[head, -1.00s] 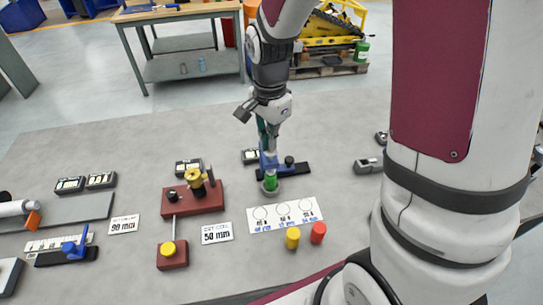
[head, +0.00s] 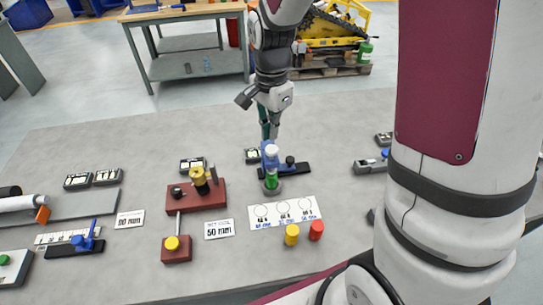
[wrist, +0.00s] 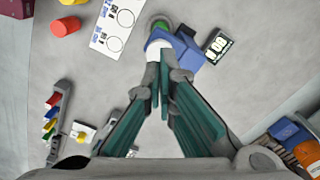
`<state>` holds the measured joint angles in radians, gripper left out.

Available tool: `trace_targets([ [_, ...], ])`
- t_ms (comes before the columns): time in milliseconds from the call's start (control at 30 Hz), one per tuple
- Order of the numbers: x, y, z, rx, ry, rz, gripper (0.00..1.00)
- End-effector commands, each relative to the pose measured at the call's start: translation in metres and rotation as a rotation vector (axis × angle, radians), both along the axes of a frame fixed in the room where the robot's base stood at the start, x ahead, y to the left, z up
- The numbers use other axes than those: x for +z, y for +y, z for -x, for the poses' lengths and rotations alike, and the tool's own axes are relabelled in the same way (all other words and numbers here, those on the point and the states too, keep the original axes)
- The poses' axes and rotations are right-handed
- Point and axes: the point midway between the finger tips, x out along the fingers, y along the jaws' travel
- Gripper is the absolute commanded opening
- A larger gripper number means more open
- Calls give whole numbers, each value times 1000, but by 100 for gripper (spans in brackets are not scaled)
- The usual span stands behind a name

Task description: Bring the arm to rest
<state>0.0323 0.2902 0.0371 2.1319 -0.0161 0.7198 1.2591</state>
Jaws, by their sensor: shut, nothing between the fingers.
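My gripper (head: 269,135) points down just above a blue clamp-like fixture (head: 270,160) on a black base (head: 296,170). The fingers are shut and empty; they also show in the wrist view (wrist: 163,90). A green cylinder (head: 271,181) with a white part (head: 271,151) above it stands at the blue fixture on a round grey foot. In the wrist view the fingertips overlap the white part (wrist: 157,48) in the picture, and whether they touch it I cannot tell. My arm reaches out over the table.
A white card with circles (head: 285,212) lies in front, with a yellow cylinder (head: 292,235) and a red cylinder (head: 316,230) near it. A dark red fixture (head: 208,198) stands to the left. Bare grey table lies farther back.

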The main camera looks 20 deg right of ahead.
Motion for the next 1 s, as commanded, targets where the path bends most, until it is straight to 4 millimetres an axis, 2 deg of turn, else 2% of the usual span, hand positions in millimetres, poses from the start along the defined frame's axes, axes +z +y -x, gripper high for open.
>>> trace_targets([
  [467, 4, 0, 1, 14, -7, 1, 0],
  [567, 21, 0, 7, 69, -33, 4, 0],
  [667, 48, 0, 18, 175, -79, 12, 0],
  [800, 91, 0, 44, 369, -154, 37, 0],
  [1000, 139, -1, 87, 645, -256, 97, 0],
])
